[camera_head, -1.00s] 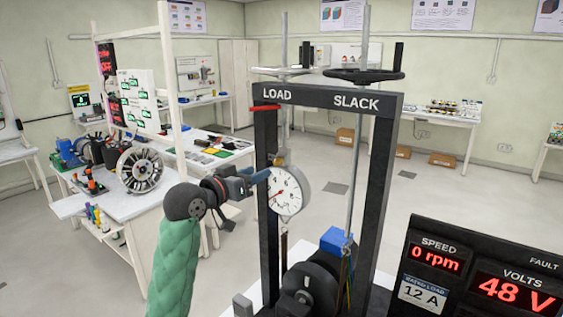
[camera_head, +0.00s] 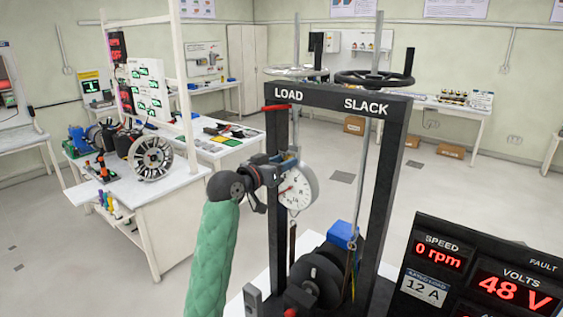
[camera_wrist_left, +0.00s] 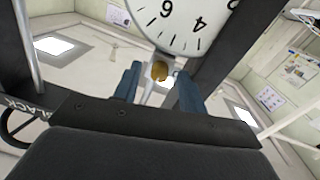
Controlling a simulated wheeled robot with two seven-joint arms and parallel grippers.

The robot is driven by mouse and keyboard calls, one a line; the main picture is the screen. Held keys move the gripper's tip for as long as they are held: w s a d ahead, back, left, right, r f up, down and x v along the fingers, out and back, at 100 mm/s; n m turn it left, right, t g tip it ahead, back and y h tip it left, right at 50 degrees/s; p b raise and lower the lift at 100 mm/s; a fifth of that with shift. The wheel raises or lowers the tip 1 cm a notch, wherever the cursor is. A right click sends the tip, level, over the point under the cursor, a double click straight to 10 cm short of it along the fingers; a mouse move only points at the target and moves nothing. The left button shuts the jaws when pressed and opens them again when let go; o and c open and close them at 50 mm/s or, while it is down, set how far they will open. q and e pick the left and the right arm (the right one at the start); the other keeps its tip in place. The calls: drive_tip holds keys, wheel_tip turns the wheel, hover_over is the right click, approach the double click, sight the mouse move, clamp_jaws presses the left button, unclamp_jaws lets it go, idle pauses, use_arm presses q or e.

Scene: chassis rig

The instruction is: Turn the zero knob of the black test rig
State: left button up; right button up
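The black test rig (camera_head: 394,170) stands right of centre in the head view, with LOAD and SLACK on its top beam. A white round dial gauge (camera_head: 299,188) hangs inside its frame; its face also fills the top of the left wrist view (camera_wrist_left: 178,22). The small brass zero knob (camera_wrist_left: 160,71) sits at the dial's rim in the wrist view. My left gripper (camera_head: 284,162) is at the top of the dial. Its blue fingers are apart (camera_wrist_left: 158,80), one on each side of the knob, with gaps showing. My right gripper is not in view.
Two handwheels, one pale (camera_head: 296,71) and one black (camera_head: 374,78), top the rig. A display panel (camera_head: 485,270) stands at the lower right. A white workbench (camera_head: 165,200) with parts is at the left.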

use_arm(q)
clamp_jaws()
drive_tip(key=shift+n+b, duration=0.4)
drive_tip(key=shift+n, duration=0.5)
drive_tip(key=shift+o, duration=0.2)
unclamp_jaws()
drive_tip(key=shift+a, duration=0.1)
